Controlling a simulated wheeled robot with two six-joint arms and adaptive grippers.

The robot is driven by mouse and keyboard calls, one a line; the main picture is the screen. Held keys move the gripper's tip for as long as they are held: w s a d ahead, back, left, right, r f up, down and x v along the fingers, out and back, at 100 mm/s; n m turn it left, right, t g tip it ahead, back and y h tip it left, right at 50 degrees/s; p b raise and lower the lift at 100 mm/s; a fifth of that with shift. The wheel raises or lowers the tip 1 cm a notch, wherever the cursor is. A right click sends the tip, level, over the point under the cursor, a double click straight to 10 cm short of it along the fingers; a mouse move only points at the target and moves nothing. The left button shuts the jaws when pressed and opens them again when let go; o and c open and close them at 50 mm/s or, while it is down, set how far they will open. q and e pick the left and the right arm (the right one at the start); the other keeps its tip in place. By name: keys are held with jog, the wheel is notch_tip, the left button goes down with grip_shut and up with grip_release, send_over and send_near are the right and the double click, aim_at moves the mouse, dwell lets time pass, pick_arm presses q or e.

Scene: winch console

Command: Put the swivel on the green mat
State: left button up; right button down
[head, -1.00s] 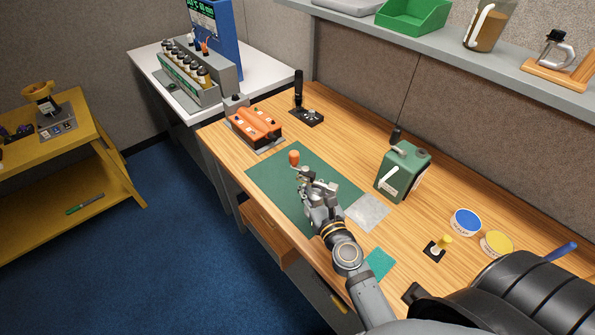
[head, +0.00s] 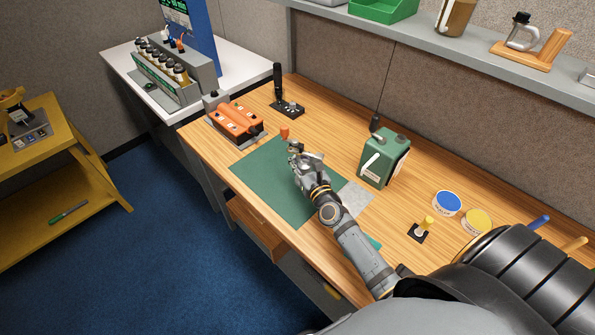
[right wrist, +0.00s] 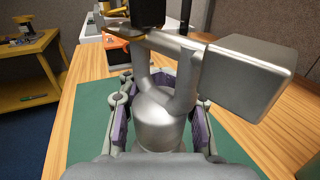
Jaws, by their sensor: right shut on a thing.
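The swivel (right wrist: 160,122), a silvery metal piece with a rounded body, a forked neck and a blocky part at the right, fills the middle of the right wrist view. My right gripper (head: 297,157) is shut on it, with a finger pad on each side of the rounded body. The green mat (head: 262,183) lies flat on the wooden desk. In the head view the gripper and swivel are over the mat's far part; whether the swivel touches it I cannot tell. An orange knob (head: 284,132) shows just beyond the gripper. My left gripper is not in view.
An orange device (head: 236,122) and a black upright handle (head: 278,85) stand behind the mat. A green box (head: 383,160) stands to its right, beside a grey plate (head: 356,198). Blue (head: 447,202) and yellow (head: 477,221) round tubs are further right. The mat's left part is bare.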

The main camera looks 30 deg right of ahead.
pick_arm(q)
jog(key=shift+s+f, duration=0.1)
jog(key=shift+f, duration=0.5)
pick_arm(e)
jog(key=shift+w+f, duration=0.5)
jog(key=f+b, duration=0.4)
jog(key=shift+w+d, duration=0.1)
jog(key=shift+w, duration=0.3)
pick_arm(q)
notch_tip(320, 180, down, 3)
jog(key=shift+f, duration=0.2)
pick_arm(e)
jog(key=shift+r, duration=0.1)
jog(key=shift+s, duration=0.1)
jog(key=c, duration=0.9)
grip_release()
jog(key=shift+f, duration=0.2)
jog(key=shift+c, duration=0.2)
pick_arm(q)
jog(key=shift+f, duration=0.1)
pick_arm(e)
jog(key=shift+r, duration=0.1)
